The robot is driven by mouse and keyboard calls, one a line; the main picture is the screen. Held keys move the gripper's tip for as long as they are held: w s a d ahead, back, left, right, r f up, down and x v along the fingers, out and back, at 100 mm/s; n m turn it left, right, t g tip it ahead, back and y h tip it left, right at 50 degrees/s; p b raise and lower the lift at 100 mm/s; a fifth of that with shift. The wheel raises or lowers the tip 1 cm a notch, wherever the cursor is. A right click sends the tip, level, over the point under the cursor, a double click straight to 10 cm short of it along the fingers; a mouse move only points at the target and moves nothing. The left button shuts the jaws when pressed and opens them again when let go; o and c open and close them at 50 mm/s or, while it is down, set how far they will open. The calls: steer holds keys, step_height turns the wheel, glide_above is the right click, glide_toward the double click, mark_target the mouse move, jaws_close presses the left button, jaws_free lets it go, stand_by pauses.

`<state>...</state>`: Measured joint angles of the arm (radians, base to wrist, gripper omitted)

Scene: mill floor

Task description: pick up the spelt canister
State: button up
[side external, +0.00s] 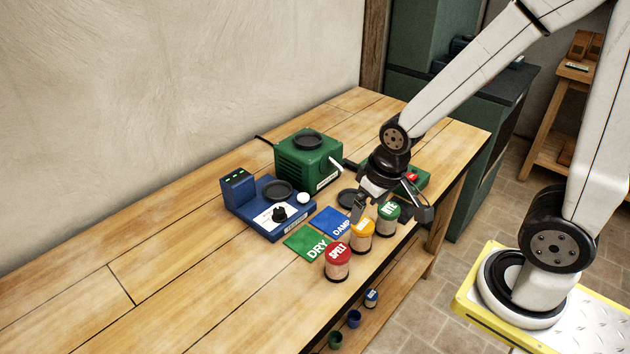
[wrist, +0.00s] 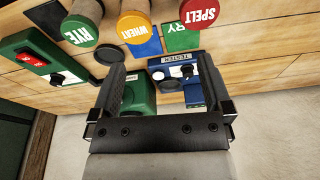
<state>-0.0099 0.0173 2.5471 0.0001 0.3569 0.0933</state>
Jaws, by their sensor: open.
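The spelt canister (side external: 338,262) has a red lid marked SPELT and stands upright near the table's front edge, at the near end of a row of canisters. In the wrist view the spelt canister (wrist: 199,13) is at the top right, partly cut off by the frame. My gripper (side external: 391,211) is open, above and behind the row near the wheat and rye canisters, away from the spelt canister. In the wrist view its fingers (wrist: 158,68) are wide apart with nothing held between them.
The yellow-lidded wheat canister (side external: 361,236) and green-lidded rye canister (side external: 388,218) stand beside it. Behind are the green DRY mat (side external: 303,241), blue DAMP mat (side external: 331,221), blue tester (side external: 268,215) and green machine (side external: 308,160). Small cups (side external: 354,318) sit lower. The table's left is clear.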

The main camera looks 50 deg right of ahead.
mark_target(338, 251)
steer(key=a+f+m, duration=0.1)
steer(key=m, duration=0.3)
steer(key=w+a+f+m+g, duration=0.1)
steer(key=m, duration=0.3)
steer(key=w+a+f+m+g, duration=0.1)
steer(key=a+m, duration=0.1)
steer(key=m, duration=0.2)
steer(key=shift+w+f+m, duration=0.1)
steer(key=shift+f+m, duration=0.2)
steer(key=shift+f, duration=0.05)
steer(key=m, duration=0.1)
steer(key=a+f+m, duration=0.1)
steer(key=m, duration=0.2)
steer(key=shift+w+a+f+m+g, duration=0.25)
steer(key=shift+m+g, duration=0.05)
steer(key=shift+m, duration=0.1)
steer(key=shift+f, duration=0.1)
steer(key=shift+f, duration=1.2)
steer(key=shift+f, duration=0.15)
steer(key=shift+f, duration=2.45)
